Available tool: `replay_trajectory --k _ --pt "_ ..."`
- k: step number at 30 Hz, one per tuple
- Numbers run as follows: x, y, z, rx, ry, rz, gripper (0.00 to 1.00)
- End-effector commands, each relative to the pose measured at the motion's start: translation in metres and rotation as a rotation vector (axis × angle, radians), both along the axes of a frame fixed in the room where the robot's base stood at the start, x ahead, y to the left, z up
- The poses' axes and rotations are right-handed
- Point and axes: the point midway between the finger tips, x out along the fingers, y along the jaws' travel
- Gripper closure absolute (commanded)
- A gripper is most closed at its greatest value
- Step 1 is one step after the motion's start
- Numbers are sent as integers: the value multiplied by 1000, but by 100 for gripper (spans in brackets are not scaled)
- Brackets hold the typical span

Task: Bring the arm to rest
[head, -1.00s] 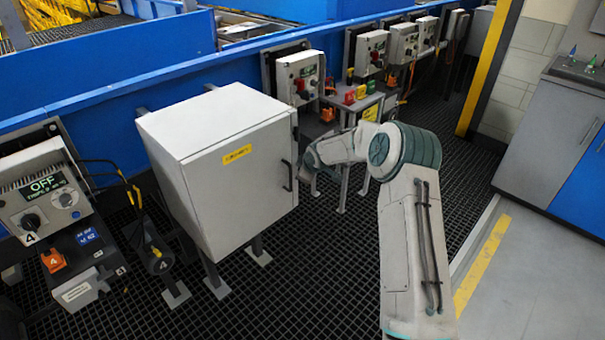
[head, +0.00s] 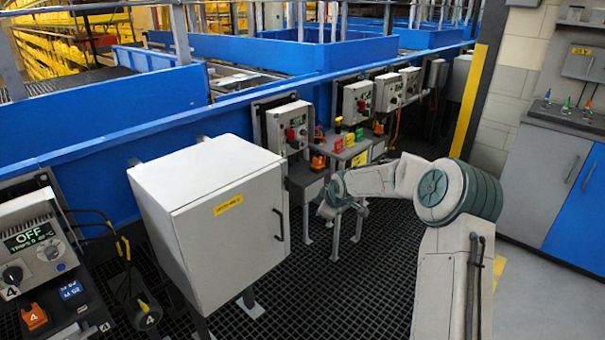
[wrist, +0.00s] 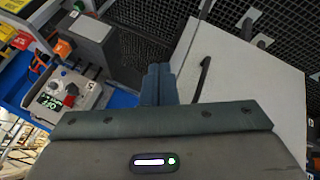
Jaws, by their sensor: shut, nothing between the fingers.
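My arm rises from the lower right in the head view and bends over to the left. Its wrist end hangs low to the right of the grey cabinet (head: 215,195), in front of a small stand, apart from the cabinet as far as I can tell. In the wrist view my gripper (wrist: 159,72) has its two dark fingers side by side and touching, with nothing between them. The cabinet's door (wrist: 250,80) with its black handle (wrist: 203,76) shows just right of the fingers. The fingertips are hard to make out in the head view.
A small stand (head: 355,150) with red, yellow and green items is behind my wrist. Control boxes (head: 290,125) line the blue conveyor wall (head: 110,160). An OFF panel (head: 35,240) is at left. A counter (head: 560,120) is at right. Dark grating (head: 340,290) lies open in front.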

Motion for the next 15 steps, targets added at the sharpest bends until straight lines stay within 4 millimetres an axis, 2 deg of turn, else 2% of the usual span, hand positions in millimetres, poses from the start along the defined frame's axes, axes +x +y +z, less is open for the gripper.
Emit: replay_trajectory --k 1,6,15 --pt "-9 4 13 -13 10 -7 100" --pt "-58 9 46 -47 86 -96 100" --pt "-163 -1 104 -66 195 -345 100"
